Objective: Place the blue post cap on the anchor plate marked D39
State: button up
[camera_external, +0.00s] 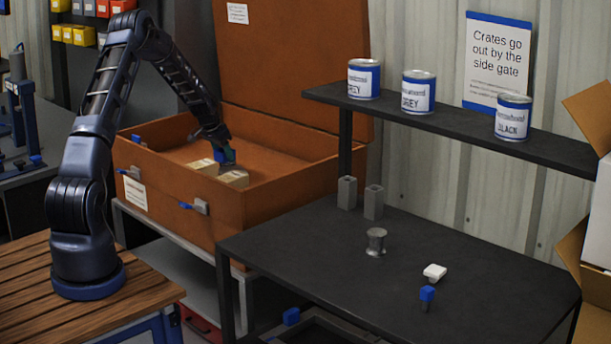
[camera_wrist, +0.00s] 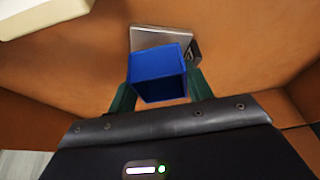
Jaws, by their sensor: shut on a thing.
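My gripper (camera_external: 222,149) reaches down into the open orange-brown case (camera_external: 170,220). In the wrist view my gripper (camera_wrist: 160,88) has its green fingers on either side of the blue post cap (camera_wrist: 157,72), shut on it. The cap is square and box-like. In the external view the cap (camera_external: 228,157) is small and partly hidden by the gripper. A grey metal plate (camera_wrist: 160,37) lies just beyond the cap in the wrist view, partly covered by it. I cannot tell whether they touch. No D39 marking is readable.
Pale blocks (camera_external: 234,178) (camera_external: 203,166) lie inside the case near my gripper, and the case walls rise around it. The dark table (camera_external: 310,270) at right holds two grey square posts (camera_external: 347,192), a metal spool (camera_external: 376,241), a white piece (camera_external: 434,272) and a blue-topped item (camera_external: 427,293).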

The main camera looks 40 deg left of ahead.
aim_at(224, 172)
jog(key=shift+f, duration=2.05)
jog(key=shift+f, duration=0.2)
jog(key=o, duration=1)
jog(key=shift+c, duration=0.2)
jog(key=shift+r, duration=0.1)
